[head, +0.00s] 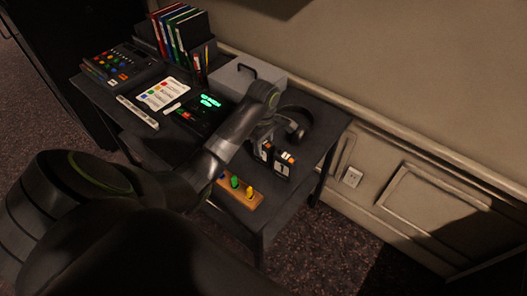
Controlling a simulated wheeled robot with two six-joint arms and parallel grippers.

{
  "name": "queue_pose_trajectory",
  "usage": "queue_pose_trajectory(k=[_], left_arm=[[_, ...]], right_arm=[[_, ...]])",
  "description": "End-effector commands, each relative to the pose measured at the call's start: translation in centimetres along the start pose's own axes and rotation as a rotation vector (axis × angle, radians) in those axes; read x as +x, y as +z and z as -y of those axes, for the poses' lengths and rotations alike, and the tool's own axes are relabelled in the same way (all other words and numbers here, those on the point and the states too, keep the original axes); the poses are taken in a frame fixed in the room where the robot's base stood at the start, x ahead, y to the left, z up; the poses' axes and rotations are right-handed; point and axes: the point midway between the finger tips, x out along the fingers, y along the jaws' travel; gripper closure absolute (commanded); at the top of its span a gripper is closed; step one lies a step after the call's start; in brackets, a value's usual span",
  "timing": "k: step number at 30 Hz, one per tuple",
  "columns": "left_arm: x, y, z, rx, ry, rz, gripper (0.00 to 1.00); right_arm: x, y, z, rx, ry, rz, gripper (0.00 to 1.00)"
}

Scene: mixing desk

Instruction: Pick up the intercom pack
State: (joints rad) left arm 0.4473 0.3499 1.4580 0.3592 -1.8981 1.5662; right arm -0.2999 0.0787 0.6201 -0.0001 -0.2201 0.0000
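My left arm reaches in from the lower left over the desk, and its gripper (260,137) points down at the desk's right part. Just below and beside it stand two small dark packs with orange and white markings: one pack (265,152) is partly behind my gripper, the other pack (285,165) is to its right and more clearly seen. These look like intercom packs; the labels are too small to read. I cannot tell whether my gripper touches either one or how far its fingers are apart. My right gripper is out of view.
Black headphones (304,124) lie just right of my gripper. A grey case (240,79) with a handle is behind. A wooden block (238,196) with coloured pegs sits at the front edge. A green-lit device (210,101), a mixer (122,64) and binders (176,30) are left.

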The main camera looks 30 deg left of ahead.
Motion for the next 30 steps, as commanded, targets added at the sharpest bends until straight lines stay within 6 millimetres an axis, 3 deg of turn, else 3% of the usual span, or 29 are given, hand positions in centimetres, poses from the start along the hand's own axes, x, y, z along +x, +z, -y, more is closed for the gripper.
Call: queue_pose_trajectory(k=[1, 8, 20, 24, 30], left_arm=[[0.0, 0.0, 0.0, 0.0, 0.0, 0.0, 0.71], [0.0, 0.0, 0.0, 0.0, 0.0, 0.0, 1.0], [-0.9, 0.0, -0.1, 0.0, 0.003, -0.001, 1.0], [-2.7, 0.0, -0.1, 0.001, 0.005, -0.002, 1.0], [-7.1, 0.0, 0.0, -0.001, 0.001, -0.001, 1.0]], right_arm=[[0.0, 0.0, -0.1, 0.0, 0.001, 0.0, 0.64], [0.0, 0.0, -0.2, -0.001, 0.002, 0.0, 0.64], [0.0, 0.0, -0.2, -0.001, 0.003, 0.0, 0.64], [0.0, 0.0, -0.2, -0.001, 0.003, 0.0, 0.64], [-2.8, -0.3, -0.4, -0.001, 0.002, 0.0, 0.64]])
